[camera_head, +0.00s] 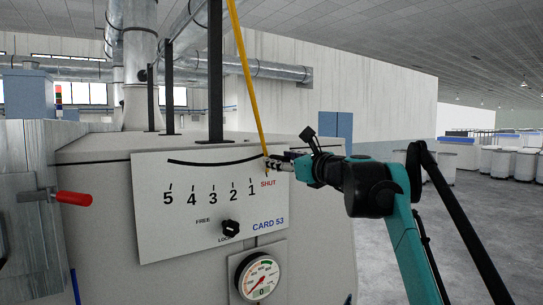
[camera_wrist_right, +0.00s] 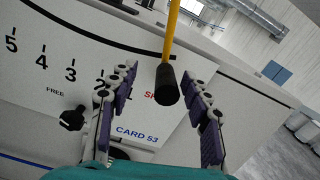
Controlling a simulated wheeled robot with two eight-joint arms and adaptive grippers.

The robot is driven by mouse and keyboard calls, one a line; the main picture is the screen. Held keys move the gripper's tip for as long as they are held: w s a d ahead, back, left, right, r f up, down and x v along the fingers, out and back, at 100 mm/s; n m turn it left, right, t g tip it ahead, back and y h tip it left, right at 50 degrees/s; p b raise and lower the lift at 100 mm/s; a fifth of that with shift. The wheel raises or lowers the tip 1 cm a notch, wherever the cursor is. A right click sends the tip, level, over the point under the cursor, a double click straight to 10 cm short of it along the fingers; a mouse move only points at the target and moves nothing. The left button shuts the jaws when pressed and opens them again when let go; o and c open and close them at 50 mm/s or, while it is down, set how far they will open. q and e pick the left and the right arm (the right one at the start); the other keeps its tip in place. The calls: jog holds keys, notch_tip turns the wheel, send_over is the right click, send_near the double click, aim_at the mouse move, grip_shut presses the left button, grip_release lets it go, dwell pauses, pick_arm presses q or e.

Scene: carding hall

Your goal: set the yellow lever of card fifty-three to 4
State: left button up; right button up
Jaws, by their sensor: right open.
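The yellow lever (camera_head: 248,75) hangs down in front of the white CARD 53 plate (camera_head: 180,225), its lower end by SHUT, right of the 1. In the right wrist view the lever's black grip (camera_wrist_right: 167,86) shows between the open fingers of my right gripper (camera_wrist_right: 158,90), with no clear contact. In the head view my right gripper (camera_head: 275,163) is at the lever's lower end, partly covering it. The plate's scale runs 5 to 1, then SHUT; the 4 (camera_head: 191,198) is second from left. A black knob (camera_head: 231,228) sits near FREE and LOCK; its setting is unclear.
A round gauge (camera_head: 258,277) is below the plate. A red handle (camera_head: 74,198) sticks out at the left. Dark upright posts (camera_head: 215,70) stand on the machine top. Open floor (camera_head: 375,240) lies to the right, with white cans (camera_head: 500,163) farther back.

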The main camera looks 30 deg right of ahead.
jog(key=w, duration=0.4)
jog(key=w+d+f+p, duration=0.1)
jog(key=w, duration=0.1)
jog(key=shift+w+d, duration=0.1)
jog(key=shift+w, duration=0.3)
jog(key=shift+s+a+r, duration=0.3)
jog(key=shift+s+a, duration=0.2)
jog(key=shift+s, duration=0.05)
pick_arm(q)
jog(key=shift+w+d+r, duration=0.35)
jog(key=shift+w+r, duration=0.15)
jog(key=shift+r, duration=0.15)
pick_arm(e)
jog(key=shift+w+d+f, duration=0.15)
jog(key=shift+w+d, duration=0.05)
jog(key=shift+w, duration=0.05)
grip_shut()
